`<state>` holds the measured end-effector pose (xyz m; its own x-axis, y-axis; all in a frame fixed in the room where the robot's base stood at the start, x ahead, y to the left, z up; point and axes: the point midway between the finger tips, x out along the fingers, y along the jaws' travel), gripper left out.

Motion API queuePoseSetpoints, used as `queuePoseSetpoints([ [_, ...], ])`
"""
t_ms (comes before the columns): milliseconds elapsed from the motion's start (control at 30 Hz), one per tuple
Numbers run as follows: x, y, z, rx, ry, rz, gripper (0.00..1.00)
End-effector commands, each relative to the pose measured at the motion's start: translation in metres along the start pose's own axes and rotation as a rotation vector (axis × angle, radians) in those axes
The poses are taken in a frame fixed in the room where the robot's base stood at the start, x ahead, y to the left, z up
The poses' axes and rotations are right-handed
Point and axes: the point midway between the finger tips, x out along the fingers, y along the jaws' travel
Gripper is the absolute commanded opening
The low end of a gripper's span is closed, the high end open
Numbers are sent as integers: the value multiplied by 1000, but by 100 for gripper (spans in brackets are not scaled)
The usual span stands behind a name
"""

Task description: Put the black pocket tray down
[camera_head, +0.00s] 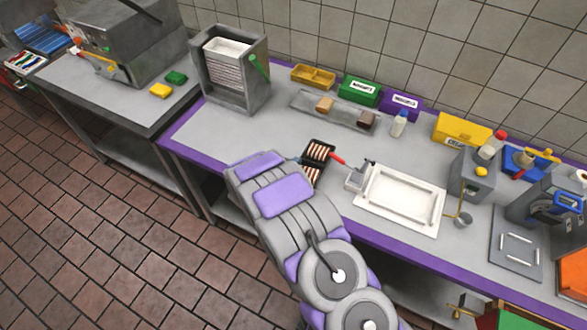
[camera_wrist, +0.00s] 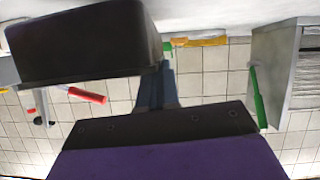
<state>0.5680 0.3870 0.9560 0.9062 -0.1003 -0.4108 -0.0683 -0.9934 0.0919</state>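The black pocket tray (camera_head: 319,148) is over the front part of the grey counter, with striped pale and brown pieces in its pockets. A red handle (camera_head: 336,158) sticks out beside it. In the wrist view the tray is a large dark block (camera_wrist: 80,45) at upper left, and the red handle (camera_wrist: 87,96) shows below it. My gripper (camera_head: 297,160) is at the tray's left side, mostly hidden by my arm. Its dark blue fingers (camera_wrist: 157,88) reach up to the tray and look shut on it. I cannot tell whether the tray touches the counter.
A white tray (camera_head: 372,217) is just right. Behind are a long grey tray (camera_head: 340,116), a green box (camera_head: 360,90) and a purple box (camera_head: 401,104). A grey dispenser (camera_head: 225,70) stands at left. Bare counter (camera_head: 215,135) lies left of the black tray.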

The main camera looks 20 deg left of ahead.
Motion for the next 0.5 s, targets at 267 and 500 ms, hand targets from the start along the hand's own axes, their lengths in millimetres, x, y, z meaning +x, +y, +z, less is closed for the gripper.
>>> queuePoseSetpoints([
  [267, 12, -7, 28, -6, -1, 2, 0],
  [500, 14, -8, 34, -3, -1, 1, 0],
])
